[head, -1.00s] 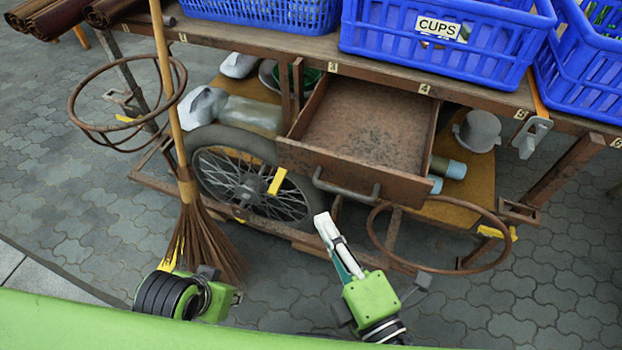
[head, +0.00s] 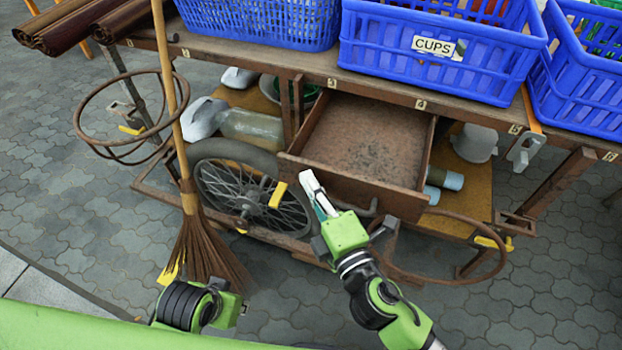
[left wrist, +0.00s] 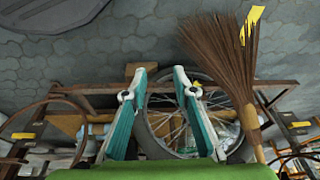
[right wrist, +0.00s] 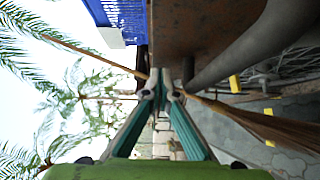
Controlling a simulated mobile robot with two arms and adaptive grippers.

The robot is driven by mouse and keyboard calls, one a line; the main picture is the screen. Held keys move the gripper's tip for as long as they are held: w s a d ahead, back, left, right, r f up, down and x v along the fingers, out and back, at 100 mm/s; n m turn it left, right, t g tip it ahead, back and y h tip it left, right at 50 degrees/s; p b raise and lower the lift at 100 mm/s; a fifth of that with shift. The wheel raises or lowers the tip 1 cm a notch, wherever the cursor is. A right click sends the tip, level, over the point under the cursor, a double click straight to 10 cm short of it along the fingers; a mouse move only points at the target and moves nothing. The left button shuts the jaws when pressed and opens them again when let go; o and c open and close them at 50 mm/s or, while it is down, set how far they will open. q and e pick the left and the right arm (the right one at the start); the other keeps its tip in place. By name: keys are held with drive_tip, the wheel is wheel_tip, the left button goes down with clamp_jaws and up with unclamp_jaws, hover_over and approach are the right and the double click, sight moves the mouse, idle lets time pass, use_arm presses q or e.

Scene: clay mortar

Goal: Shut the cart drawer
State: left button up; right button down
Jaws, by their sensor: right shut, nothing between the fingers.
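The cart drawer (head: 372,140) is pulled out from under the cart top, empty, with its brown front panel (head: 400,198) facing me. Its bar handle (head: 366,209) is partly hidden behind my right gripper. My right gripper (head: 308,178) is shut and empty, its tips by the left part of the drawer front; I cannot tell if they touch. In the right wrist view, the front panel (right wrist: 205,30) and the grey handle (right wrist: 250,45) lie close beside the fingers. My left gripper (left wrist: 160,75) is open and empty, low before the cart, facing the wheel.
A broom (head: 203,235) leans at the cart's left, by a spoked wheel (head: 240,190). Rusty rings (head: 88,139) stick out at the left and at the lower right (head: 460,281). Blue crates (head: 380,50) stand on the cart top.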

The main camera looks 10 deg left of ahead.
drive_tip(key=shift+w, duration=0.25)
